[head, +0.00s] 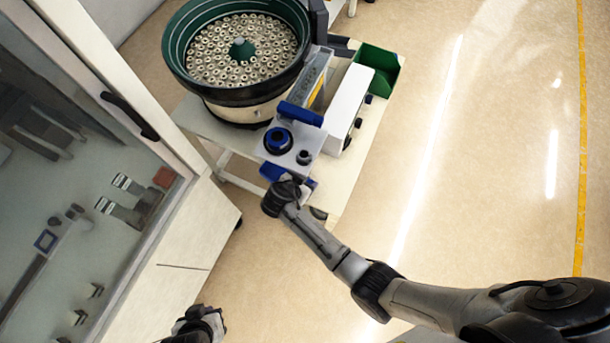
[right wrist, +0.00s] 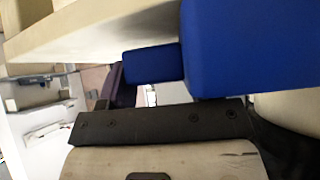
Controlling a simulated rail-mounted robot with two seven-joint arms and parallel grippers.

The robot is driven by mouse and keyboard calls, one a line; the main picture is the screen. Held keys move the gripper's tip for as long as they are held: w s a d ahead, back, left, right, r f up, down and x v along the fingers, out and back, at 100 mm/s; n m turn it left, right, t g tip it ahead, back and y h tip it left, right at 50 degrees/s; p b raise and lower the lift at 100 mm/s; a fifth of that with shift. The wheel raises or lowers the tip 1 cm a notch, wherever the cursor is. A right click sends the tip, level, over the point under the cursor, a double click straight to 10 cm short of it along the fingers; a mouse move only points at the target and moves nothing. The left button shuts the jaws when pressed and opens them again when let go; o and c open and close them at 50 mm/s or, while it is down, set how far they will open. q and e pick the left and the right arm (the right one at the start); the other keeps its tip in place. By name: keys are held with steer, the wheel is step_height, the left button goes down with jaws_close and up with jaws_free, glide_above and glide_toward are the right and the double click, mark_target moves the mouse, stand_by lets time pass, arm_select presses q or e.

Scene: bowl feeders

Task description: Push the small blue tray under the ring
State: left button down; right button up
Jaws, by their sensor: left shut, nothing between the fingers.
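The blue ring (head: 279,141) sits on a light grey block at the front of the feeder cart in the head view. Below it, the blue tray (head: 270,172) shows partly at the block's lower edge; my right gripper (head: 280,188) covers part of it. Whether they touch cannot be told. In the right wrist view a large blue surface (right wrist: 245,45) fills the upper right, with a smaller blue piece (right wrist: 152,65) beside it; which parts these are is unclear. The right fingers are hidden in the head view. My left gripper (head: 215,318) is shut and empty at the bottom, away from the cart.
A green bowl feeder (head: 176,62) full of small metal parts stands on the cart (head: 357,150). A blue bar (head: 300,113), a white box (head: 347,105) and a green bin (head: 381,62) are near it. A glass-fronted cabinet (head: 185,225) stands at left. Open floor lies right.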

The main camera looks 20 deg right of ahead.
steer(key=o, duration=0.4)
steer(key=shift+d, duration=0.1)
stand_by(0.3)
